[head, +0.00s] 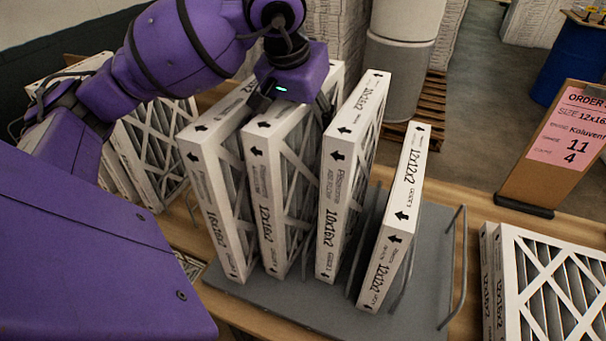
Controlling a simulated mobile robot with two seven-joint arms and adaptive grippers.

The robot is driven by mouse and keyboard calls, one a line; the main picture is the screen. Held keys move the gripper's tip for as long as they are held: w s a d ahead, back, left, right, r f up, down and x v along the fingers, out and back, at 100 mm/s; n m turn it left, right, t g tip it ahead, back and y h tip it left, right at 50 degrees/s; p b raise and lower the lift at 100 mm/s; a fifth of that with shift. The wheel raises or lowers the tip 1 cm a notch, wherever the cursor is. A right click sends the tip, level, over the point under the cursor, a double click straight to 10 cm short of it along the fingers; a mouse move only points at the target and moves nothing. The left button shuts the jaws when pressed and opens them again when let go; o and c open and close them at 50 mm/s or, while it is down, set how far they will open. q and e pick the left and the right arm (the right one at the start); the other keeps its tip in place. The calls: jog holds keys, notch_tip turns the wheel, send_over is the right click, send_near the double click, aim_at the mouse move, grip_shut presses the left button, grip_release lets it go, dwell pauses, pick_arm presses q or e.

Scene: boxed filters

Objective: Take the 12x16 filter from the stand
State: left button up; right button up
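The 12x16x2 filter (265,200) is a white-framed panel standing upright in the grey stand (425,265), second from the left. My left gripper (292,106) is over its top edge, pointing down, with one dark finger on each side of the frame. The fingers look spread wider than the frame, though the gripper body hides part of the top edge and contact is hard to judge. The 16x16x2 filter (212,215) stands close on its left, and the 10x16x2 filter (330,205) on its right. My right gripper is out of view.
The 12x12x2 filter (390,250) leans at the stand's right side, near a wire divider (460,255). More filters lie at the lower right (550,285) and stand at the left (150,150). An order sign (560,145) reads 12x16. The stand's right end is bare.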

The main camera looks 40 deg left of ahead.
pick_arm(q)
jog(key=shift+c, duration=0.5)
grip_shut()
